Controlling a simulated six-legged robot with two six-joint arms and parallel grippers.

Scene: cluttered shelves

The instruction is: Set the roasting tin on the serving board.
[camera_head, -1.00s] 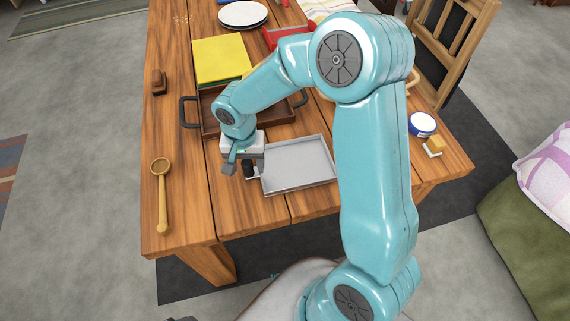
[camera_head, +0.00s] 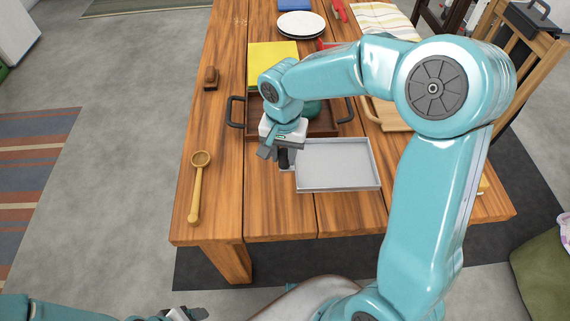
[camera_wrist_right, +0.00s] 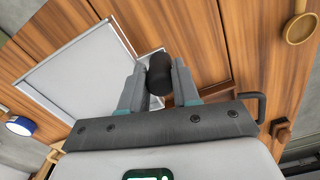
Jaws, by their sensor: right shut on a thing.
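The roasting tin (camera_head: 338,165) is a shallow grey rectangular tray with a black handle, near the front middle of the table. My right gripper (camera_head: 283,158) is shut on that handle at the tin's left side. In the right wrist view the black grip (camera_wrist_right: 159,74) sits between the fingers, and the tin (camera_wrist_right: 80,75) extends to the left. I cannot tell whether the tin touches the table. A light wooden board (camera_head: 388,117), seemingly the serving board, lies behind the tin to the right, partly hidden by my right arm. My left gripper (camera_head: 185,314) shows at the bottom edge, partly cut off.
A brown tray (camera_head: 252,128) with dark handles stands just behind the tin, with a green item (camera_head: 313,108) in it. A yellow book or box (camera_head: 272,62) lies beyond. A wooden ladle (camera_head: 196,190) lies left. A white plate (camera_head: 301,24) is farther back.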

